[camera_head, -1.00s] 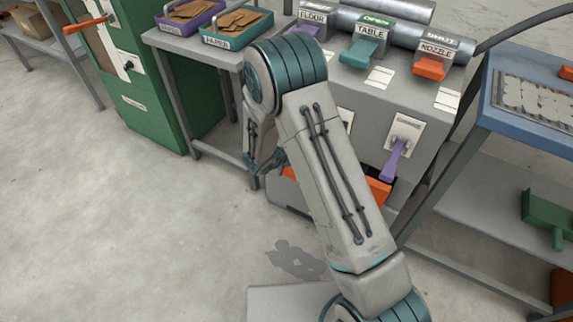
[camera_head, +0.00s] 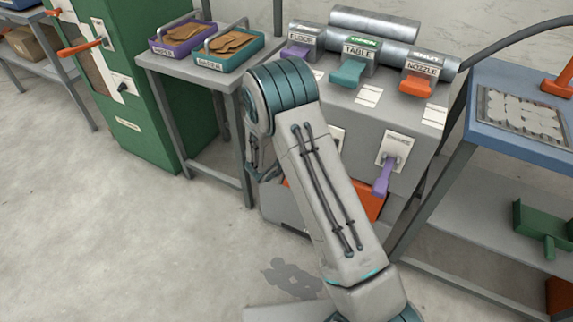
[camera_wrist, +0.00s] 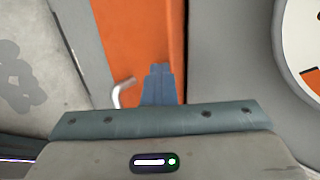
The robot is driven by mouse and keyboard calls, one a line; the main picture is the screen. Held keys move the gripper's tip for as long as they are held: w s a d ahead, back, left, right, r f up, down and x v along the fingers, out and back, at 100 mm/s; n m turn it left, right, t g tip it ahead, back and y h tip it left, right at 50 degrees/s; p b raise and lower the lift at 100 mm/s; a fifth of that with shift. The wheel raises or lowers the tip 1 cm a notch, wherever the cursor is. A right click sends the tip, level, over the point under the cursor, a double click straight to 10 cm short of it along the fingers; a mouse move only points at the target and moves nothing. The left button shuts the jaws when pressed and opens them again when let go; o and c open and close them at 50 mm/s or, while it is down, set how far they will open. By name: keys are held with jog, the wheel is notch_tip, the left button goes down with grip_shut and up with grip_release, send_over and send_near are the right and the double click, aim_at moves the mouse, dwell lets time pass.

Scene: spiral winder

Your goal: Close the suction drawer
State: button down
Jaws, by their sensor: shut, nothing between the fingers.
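The suction drawer shows as an orange part (camera_head: 366,203) low on the front of the grey suction unit (camera_head: 365,125), partly hidden behind my arm. In the wrist view its orange face (camera_wrist: 140,40) lies between a grey strip and the grey cabinet body. A pale curved handle (camera_wrist: 121,95) shows at its lower left. I cannot tell how far the drawer stands out. My gripper (camera_wrist: 158,75) is shut and empty, its fingertips over the orange face; contact cannot be told. In the head view my gripper is mostly hidden behind my arm.
A purple lever (camera_head: 384,176) sticks out of the unit's front, right of my arm. A grey table (camera_head: 200,75) with two trays stands left, beside a green cabinet (camera_head: 125,100). A blue-topped bench (camera_head: 490,125) stands right. The floor at left is clear.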

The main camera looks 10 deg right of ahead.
jog(key=s+a+f+p+v, duration=0.1)
jog(key=f+p+v, duration=0.1)
jog(key=v, duration=1.1)
jog(key=shift+s+p, duration=0.2)
jog(key=shift+p, duration=0.4)
